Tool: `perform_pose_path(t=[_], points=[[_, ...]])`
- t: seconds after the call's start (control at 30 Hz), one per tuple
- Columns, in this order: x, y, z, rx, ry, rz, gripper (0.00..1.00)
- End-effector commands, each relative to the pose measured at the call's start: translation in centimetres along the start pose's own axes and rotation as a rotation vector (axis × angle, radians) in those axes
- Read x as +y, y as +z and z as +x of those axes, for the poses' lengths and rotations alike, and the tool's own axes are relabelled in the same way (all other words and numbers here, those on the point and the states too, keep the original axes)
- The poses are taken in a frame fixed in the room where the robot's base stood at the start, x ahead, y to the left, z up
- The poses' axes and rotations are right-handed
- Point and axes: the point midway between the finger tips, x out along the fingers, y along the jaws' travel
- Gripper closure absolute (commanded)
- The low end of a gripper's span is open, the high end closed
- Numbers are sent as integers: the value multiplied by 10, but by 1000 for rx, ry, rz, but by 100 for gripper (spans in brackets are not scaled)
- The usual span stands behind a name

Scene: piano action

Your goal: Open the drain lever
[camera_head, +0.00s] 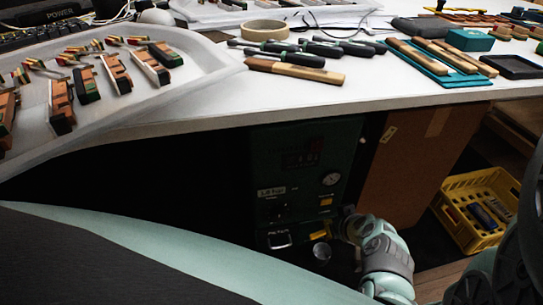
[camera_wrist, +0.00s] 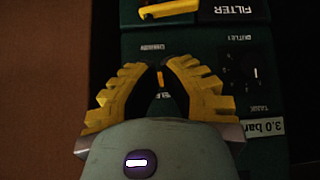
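A dark green panel unit (camera_head: 300,165) stands in shadow under the table, with a round gauge, small labels and fittings on its front. My gripper (camera_wrist: 160,70) is close to this panel in the wrist view. Its two yellow ribbed fingers are a short way apart, with a narrow gap between the tips. A small orange piece (camera_wrist: 160,78) shows in that gap; I cannot tell whether the fingers touch it. A yellow bar (camera_wrist: 168,9) lies at the top, beside the "FILTER" label. I cannot tell for sure which part is the drain lever. In the head view my wrist hides the fingertips.
The white table (camera_head: 220,105) overhangs the panel, with tools and piano parts on it. A brown board (camera_head: 425,160) stands right of the panel. A yellow crate (camera_head: 460,215) is on the floor farther right.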

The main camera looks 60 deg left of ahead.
Motion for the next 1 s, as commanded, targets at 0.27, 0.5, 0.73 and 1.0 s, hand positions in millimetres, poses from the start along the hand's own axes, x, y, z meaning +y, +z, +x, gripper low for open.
perform_pose_path(t=[0.27,0.5,0.73,1.0], points=[[-27,3,3,-33,-100,-46,100],[-26,3,3,-33,-97,-44,100],[-27,5,16,-33,-97,-42,100],[-30,7,50,-34,-96,-44,100]])
